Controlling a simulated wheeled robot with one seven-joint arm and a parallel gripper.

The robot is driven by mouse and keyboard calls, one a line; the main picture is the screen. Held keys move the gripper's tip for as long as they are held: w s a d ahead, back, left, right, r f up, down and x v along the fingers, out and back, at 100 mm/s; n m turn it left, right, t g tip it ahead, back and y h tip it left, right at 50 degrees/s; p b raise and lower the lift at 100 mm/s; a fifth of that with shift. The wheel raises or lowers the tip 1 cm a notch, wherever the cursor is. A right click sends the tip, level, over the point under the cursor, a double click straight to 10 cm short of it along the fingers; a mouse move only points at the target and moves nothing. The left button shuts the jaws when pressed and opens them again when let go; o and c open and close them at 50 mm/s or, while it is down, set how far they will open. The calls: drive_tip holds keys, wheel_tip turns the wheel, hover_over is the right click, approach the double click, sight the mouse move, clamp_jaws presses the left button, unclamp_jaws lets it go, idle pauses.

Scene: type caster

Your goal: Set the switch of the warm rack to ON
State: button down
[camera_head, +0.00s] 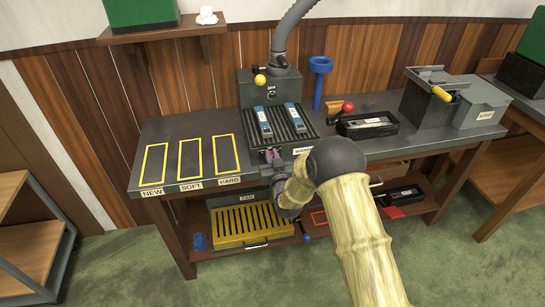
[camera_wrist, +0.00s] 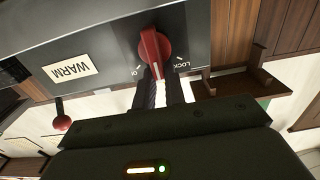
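The warm rack (camera_head: 291,137) is a dark ribbed tray on the bench, with two blue-and-white cartridges (camera_head: 264,121) lying on it. Its front panel (camera_wrist: 100,40) fills the upper wrist view, where the WARM label (camera_wrist: 72,68) appears upside down. A red switch knob (camera_wrist: 150,46) sits on that panel beside a LOCK mark; another mark is mostly hidden by my finger. My gripper (camera_wrist: 159,75) is at the knob, its two dark fingers close together on either side of the knob's near end. Whether they press on it is unclear.
A red-tipped lever (camera_wrist: 61,122) projects near the panel in the wrist view. On the bench are yellow-outlined slots (camera_head: 190,158), a black tray (camera_head: 368,125) and a grey box (camera_head: 480,105). A yellow-slatted unit (camera_head: 250,222) stands on the lower shelf.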

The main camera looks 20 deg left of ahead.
drive_tip(key=shift+d+f+m+b, duration=0.1)
drive_tip(key=shift+f+m+b, duration=0.2)
drive_tip(key=shift+m+b, duration=0.1)
drive_tip(key=shift+w+d+f+m+b, duration=0.15)
drive_tip(key=shift+d+f+m+b, duration=0.1)
drive_tip(key=shift+m+b, duration=1.25)
drive_tip(key=shift+w+d+f+m+b, duration=0.1)
drive_tip(key=shift+d+f+m+b, duration=0.15)
drive_tip(key=shift+m+b, duration=1.3)
drive_tip(key=shift+w+d+f+m+b, duration=0.25)
drive_tip(key=shift+m+b, duration=0.65)
drive_tip(key=shift+m, duration=1.15)
drive_tip(key=shift+s+r, duration=0.1)
drive_tip(key=c, duration=1.5)
unclamp_jaws()
drive_tip(key=shift+o, duration=0.2)
drive_tip(key=shift+r, duration=0.15)
